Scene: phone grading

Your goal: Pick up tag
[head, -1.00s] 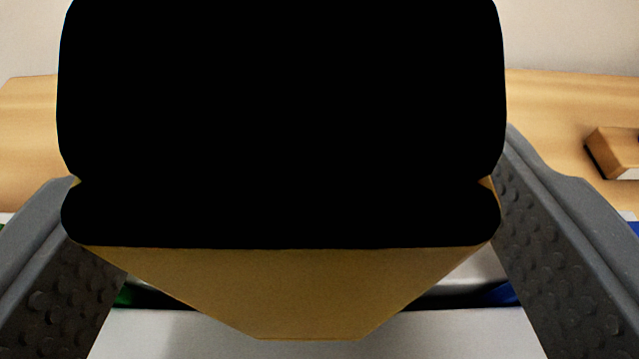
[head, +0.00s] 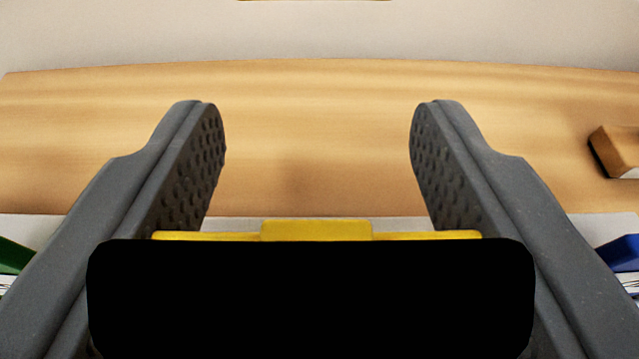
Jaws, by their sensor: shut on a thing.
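My gripper (head: 318,165) shows from behind, its two grey studded fingers standing apart over the wooden table. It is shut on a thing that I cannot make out. A black block with a yellow strip along its top edge fills the lower middle, in front of the fingers, and hides what lies between their lower parts. I cannot recognise a tag anywhere in the view. Between the fingertips only bare wood shows.
The wooden table (head: 320,110) is clear beyond the fingers, up to a pale wall (head: 480,35). A brown block (head: 618,150) lies at the right edge. A green item (head: 12,258) is at far left and a blue item (head: 620,255) at far right.

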